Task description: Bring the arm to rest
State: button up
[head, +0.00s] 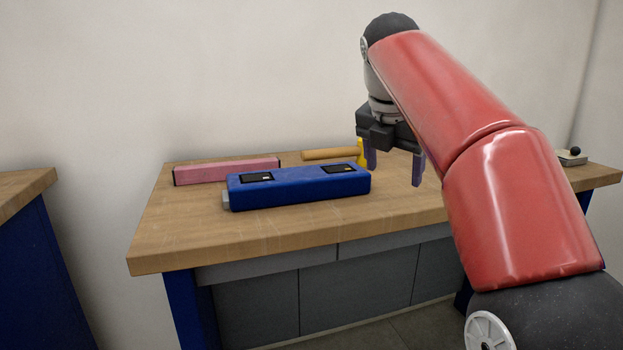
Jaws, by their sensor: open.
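My gripper (395,171) hangs over the right part of the wooden workbench (200,239), fingers pointing down. Its two purple fingers are spread apart with nothing between them. My red arm reaches up from the lower right and bends down to the gripper. A long blue box (300,187) with two dark panels on top lies on the bench to the left of the gripper, apart from it.
A pink bar (228,171) lies behind the blue box. A hammer-like tool with a wooden handle (330,154) and yellow head (361,154) lies close behind the gripper. A small device (572,157) sits far right. Another bench (25,190) stands left. The front bench strip is bare.

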jog(key=s+d+f+m+t+y, duration=0.1)
jog(key=s+f+m+y, duration=0.1)
jog(key=s+f+m, duration=2.3)
jog(key=f+m, duration=0.1)
jog(key=m, duration=0.1)
jog(key=shift+s+d+m, duration=0.15)
jog(key=shift+d+m, duration=0.05)
jog(key=shift+m, duration=0.2)
